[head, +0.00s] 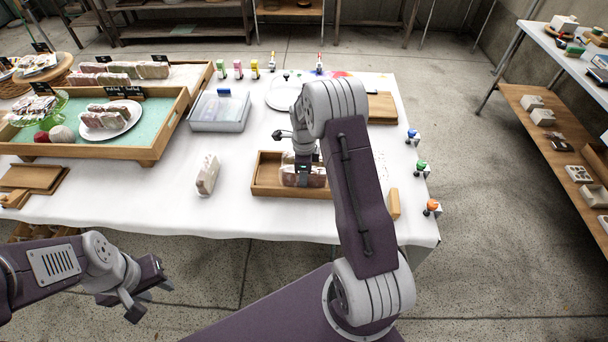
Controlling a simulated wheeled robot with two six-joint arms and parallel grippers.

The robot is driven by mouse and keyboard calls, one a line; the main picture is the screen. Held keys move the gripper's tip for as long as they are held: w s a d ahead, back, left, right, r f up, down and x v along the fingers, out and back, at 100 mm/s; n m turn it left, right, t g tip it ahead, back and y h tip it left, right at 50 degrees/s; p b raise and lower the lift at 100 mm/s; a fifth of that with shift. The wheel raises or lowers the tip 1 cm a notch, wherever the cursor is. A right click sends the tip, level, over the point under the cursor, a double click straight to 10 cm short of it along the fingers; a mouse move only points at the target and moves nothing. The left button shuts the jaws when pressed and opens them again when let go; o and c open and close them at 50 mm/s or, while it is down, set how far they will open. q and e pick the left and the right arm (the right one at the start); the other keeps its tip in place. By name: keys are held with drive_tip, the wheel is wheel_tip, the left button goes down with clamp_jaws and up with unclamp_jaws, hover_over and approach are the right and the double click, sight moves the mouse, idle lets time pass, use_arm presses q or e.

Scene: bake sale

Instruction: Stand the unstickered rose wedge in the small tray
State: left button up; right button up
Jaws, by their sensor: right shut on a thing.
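The small wooden tray (280,192) sits near the front middle of the white table. Pale pinkish-brown wedges (289,178) show inside it, partly covered by my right gripper (304,174). That gripper points down into the tray, shut on a wedge; its fingertips are hard to make out. Whether the held wedge touches the tray floor, or bears a sticker, I cannot tell. Another pale wedge (207,175) stands on the cloth left of the tray. My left gripper (150,296) is open and empty, in front of the table at lower left.
A clear lidded box (219,112) stands behind the lone wedge. A large wooden tray (145,154) with a plate of wedges is at left. Stamps (420,168) line the right edge, near a wooden block (393,204). Cloth between lone wedge and front edge is clear.

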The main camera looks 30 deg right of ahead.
drive_tip(key=shift+f, duration=0.55)
drive_tip(key=o, duration=0.9)
wheel_tip(320, 180, up, 10)
drive_tip(key=p, duration=0.8)
drive_tip(key=shift+r+p, duration=0.1)
drive_tip(key=shift+p, duration=0.25)
